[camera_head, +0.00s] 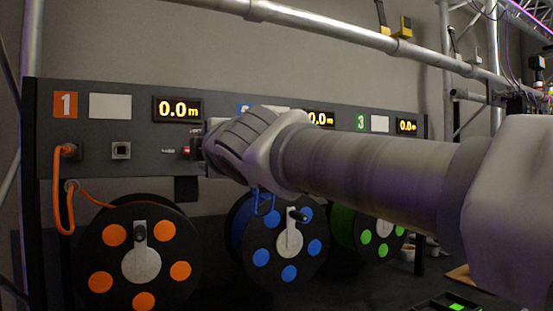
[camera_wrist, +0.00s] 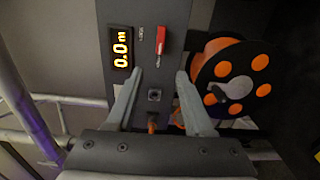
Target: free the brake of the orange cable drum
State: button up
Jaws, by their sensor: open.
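The orange cable drum (camera_head: 141,262), black with orange discs and a pale hub, hangs under the panel section marked 1. It also shows in the wrist view (camera_wrist: 222,72). A small red lever (camera_wrist: 162,40) sits on the panel beside the 0.0 m display (camera_wrist: 121,48), with tiny labels I cannot read. In the head view the red lever (camera_head: 186,150) shows just left of my gripper (camera_head: 199,146). In the wrist view my gripper (camera_wrist: 160,72) is open and empty. Its fingertips point toward the panel, with the lever beyond them and roughly between them.
An orange cable (camera_head: 58,205) loops from the panel at the left. A square socket (camera_head: 121,150) sits between it and the lever. Blue (camera_head: 283,240) and green (camera_head: 372,232) drums stand to the right, partly behind my arm. A truss tube (camera_head: 330,30) runs above the panel.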

jog(key=shift+v, duration=1.25)
jog(key=s+d+f+m+g+h, duration=0.25)
jog(key=d+f+m+h, duration=0.75)
jog(key=d+f, duration=0.85)
jog(key=s+d+f+m+g, duration=0.4)
jog(key=s+d+f+m, duration=0.25)
jog(key=s+f, duration=0.3)
jog(key=s+d+f+m+g, duration=0.3)
jog(key=s+d+f+m, duration=0.2)
jog(key=s+f+m, duration=0.45)
notch_tip(320, 180, up, 23)
jog(key=w+n+p, duration=0.1)
jog(key=w+p, duration=0.1)
jog(key=p, duration=2.1)
jog(key=shift+a+n+p, duration=0.3)
jog(key=shift+p, duration=0.1)
jog(key=shift+a, duration=0.15)
